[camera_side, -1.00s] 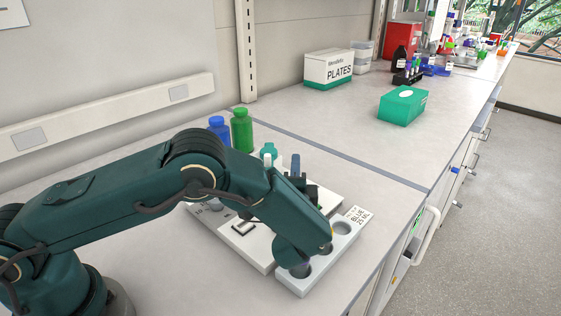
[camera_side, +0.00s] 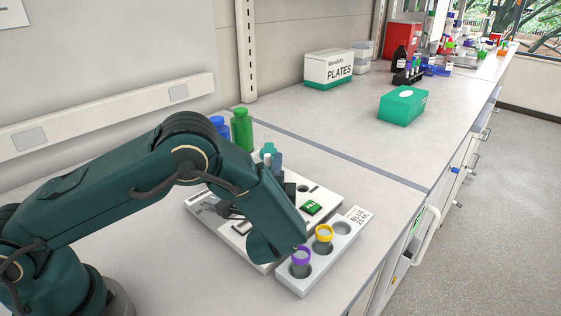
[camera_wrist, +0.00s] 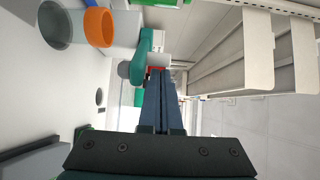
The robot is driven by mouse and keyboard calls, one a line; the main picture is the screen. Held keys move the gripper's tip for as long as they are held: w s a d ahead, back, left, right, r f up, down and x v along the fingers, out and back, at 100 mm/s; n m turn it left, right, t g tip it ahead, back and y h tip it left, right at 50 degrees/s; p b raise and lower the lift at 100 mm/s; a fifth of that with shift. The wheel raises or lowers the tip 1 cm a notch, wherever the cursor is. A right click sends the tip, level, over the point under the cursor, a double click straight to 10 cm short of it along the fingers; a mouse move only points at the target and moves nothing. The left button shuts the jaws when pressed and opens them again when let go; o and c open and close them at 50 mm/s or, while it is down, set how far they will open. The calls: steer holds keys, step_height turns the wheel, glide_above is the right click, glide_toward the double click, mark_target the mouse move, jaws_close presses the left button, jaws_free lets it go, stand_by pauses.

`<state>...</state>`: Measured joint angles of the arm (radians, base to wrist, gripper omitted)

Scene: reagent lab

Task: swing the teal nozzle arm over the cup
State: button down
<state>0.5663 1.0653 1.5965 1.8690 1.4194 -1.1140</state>
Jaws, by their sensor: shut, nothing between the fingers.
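The teal nozzle arm (camera_side: 268,151) stands at the back of a white station (camera_side: 324,194) in the side view. In the wrist view the teal arm (camera_wrist: 146,48) is just left of my fingertips; I cannot tell whether they touch it. My gripper (camera_wrist: 162,72) is shut and empty, with its two blue-grey fingers together. In the side view the gripper (camera_side: 277,160) is partly hidden behind my forearm, close to the teal arm. A clear cup with an orange rim (camera_wrist: 98,27) is at the upper left of the wrist view, apart from my fingers. My arm hides that cup in the side view.
A white rack (camera_side: 345,228) in front holds a yellow-rimmed cup (camera_side: 324,233) and a purple-rimmed cup (camera_side: 301,256). A green bottle (camera_side: 242,130) and a blue bottle (camera_side: 218,126) stand behind the station. The bench beyond is clear up to a green box (camera_side: 402,106).

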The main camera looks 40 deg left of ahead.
steer(key=shift+s+a, duration=0.85)
steer(key=shift+s, duration=0.1)
steer(key=shift+s+a, duration=0.4)
steer(key=shift+a, duration=0.1)
